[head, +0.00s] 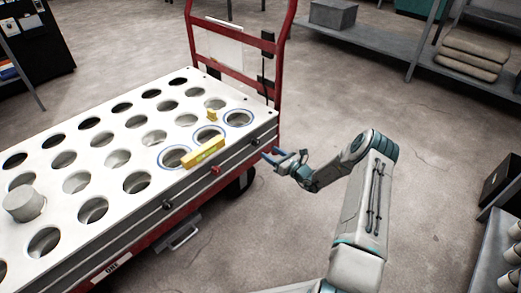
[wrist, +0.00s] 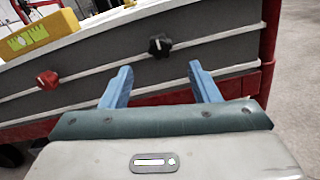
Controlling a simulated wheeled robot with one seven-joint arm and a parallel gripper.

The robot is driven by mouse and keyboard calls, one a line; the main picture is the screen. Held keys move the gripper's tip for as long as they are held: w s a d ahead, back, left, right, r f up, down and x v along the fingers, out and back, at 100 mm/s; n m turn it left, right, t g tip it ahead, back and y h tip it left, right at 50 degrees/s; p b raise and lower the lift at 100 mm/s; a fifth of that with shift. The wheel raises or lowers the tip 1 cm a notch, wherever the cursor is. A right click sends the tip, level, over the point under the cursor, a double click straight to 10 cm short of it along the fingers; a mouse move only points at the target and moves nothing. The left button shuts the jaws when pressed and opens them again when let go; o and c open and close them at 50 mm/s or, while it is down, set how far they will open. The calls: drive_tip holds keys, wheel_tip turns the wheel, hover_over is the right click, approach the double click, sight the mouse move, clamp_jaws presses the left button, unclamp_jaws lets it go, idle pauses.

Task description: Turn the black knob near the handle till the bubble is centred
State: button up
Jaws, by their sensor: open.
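The black knob (wrist: 159,47) near the handle is a lobed knob on the grey side of the cart's top, with a small pale mark. It also shows in the head view (head: 255,142). My gripper (wrist: 160,69) is open and empty. Its blue fingers are spread left and right below the knob in the wrist view, apart from it. In the head view my gripper (head: 279,157) is just right of the cart's side. The yellow level (head: 205,152) lies along the top's near edge. Its vial shows green in the wrist view (wrist: 28,38), but the bubble's position is too small to tell.
A red knob (head: 215,170) and another black knob (head: 167,204) sit farther left along the same side. The red handle frame (head: 285,50) rises at the cart's end. A grey cylinder (head: 24,203) stands on the holed white top.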

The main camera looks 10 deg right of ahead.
sight(258, 144)
drive_tip(key=b+x, duration=0.2)
drive_tip(key=x, duration=0.4)
drive_tip(key=shift+w+a, duration=0.25)
drive_tip(key=c, duration=1)
drive_tip(key=shift+n, duration=0.3)
drive_tip(key=n, duration=0.3)
drive_tip(key=shift+d+n+p, duration=0.1)
drive_tip(key=shift+n+p, duration=0.2)
drive_tip(key=shift+p, duration=0.1)
drive_tip(key=n, duration=0.3)
drive_tip(key=shift+n, duration=0.3)
drive_tip(key=n+p, duration=0.1)
drive_tip(key=n, duration=0.5)
drive_tip(key=shift+n, duration=0.4)
